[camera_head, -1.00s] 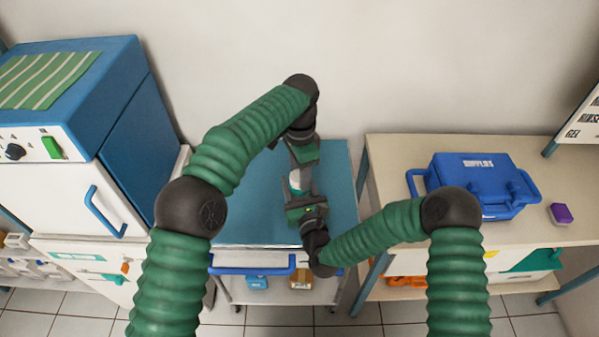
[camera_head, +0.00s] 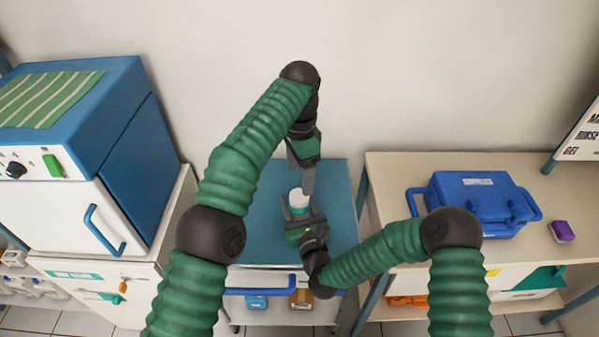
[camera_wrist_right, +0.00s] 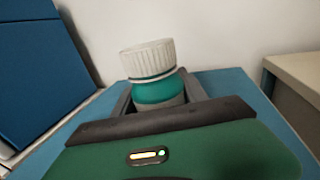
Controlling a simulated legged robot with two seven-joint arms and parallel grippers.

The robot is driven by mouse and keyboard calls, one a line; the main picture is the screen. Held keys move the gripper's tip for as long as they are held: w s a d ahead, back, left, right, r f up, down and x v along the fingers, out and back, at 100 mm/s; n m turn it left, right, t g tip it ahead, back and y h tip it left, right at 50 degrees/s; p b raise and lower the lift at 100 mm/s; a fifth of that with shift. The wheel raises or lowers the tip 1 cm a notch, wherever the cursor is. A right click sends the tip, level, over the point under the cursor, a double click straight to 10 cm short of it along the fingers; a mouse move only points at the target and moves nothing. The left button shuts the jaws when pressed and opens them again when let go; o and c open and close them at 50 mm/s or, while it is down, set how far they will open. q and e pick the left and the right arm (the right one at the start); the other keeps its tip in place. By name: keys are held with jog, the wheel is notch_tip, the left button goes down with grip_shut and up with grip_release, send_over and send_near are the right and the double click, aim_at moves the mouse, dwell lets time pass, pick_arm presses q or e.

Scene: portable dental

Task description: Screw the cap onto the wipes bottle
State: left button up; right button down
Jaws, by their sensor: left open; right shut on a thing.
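The wipes bottle (camera_wrist_right: 157,91) is a teal-green bottle with a pale lower part, and my right gripper (camera_head: 297,214) is shut on it above the blue-topped cart. A white ribbed cap (camera_wrist_right: 148,58) sits on the bottle's top. The cap also shows from above in the head view (camera_head: 299,194). My left gripper (camera_head: 301,181) is open and empty, with its fingers pointing down just above the cap. The lower part of the bottle is hidden by my right gripper.
The cart top (camera_head: 255,215) is clear around the grippers. A blue supplies case (camera_head: 480,197) and a purple block (camera_head: 562,231) stand on the right bench. A blue and white cabinet (camera_head: 125,160) stands on the left, and a wall is behind.

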pick_arm(q)
jog(key=shift+r, duration=0.3)
pick_arm(e)
jog(key=c, duration=0.5)
grip_release()
pick_arm(q)
jog(key=shift+f, duration=0.1)
pick_arm(e)
jog(key=v, duration=1.7)
jog(key=shift+w, duration=0.1)
